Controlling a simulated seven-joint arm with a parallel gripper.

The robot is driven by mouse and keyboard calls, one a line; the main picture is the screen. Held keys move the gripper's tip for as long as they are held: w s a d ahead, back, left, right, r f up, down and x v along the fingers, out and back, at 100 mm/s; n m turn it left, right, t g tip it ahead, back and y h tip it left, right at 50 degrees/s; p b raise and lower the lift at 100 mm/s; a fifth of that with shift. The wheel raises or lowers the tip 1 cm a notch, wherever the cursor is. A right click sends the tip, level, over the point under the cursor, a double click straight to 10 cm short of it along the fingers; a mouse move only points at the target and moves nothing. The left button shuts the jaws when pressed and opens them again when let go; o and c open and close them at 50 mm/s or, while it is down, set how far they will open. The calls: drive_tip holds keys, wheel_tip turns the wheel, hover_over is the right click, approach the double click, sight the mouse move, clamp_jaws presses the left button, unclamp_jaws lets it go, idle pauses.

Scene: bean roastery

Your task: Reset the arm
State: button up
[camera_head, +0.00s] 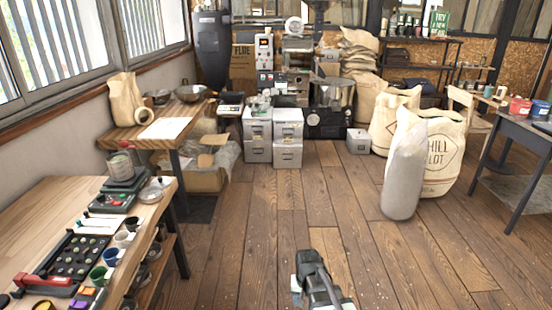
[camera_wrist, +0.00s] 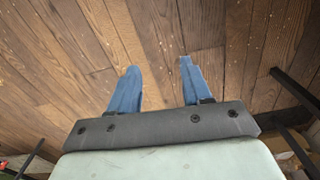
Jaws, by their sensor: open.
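My gripper (camera_wrist: 159,82) shows in the wrist view with its two blue fingers spread apart. Nothing is between them, and only the wooden floor (camera_wrist: 225,25) lies beyond. In the head view my arm shows at the bottom centre, over bare floor. The fingers cannot be made out clearly there. The arm is apart from the tables and the sacks.
A wooden table (camera_head: 40,205) with cups and a scale stands at the left. A dark table (camera_head: 520,128) stands at the right. A pale upright sack (camera_head: 402,170) and a large printed sack (camera_head: 440,150) stand on the floor. The middle floor is clear.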

drive_tip(key=s+d+f+n, duration=0.1)
drive_tip(key=s+d+f, duration=0.1)
drive_tip(key=s+d, duration=0.5)
drive_tip(key=s+f+g, duration=0.3)
drive_tip(key=s+f, duration=0.7)
drive_tip(key=s, duration=0.4)
drive_tip(key=s+f+g, duration=0.3)
drive_tip(key=s+f, duration=0.7)
drive_tip(key=s, duration=0.4)
drive_tip(key=shift+s+d+g, duration=0.2)
drive_tip(key=shift+d+g, duration=0.1)
drive_tip(key=shift+g, duration=0.1)
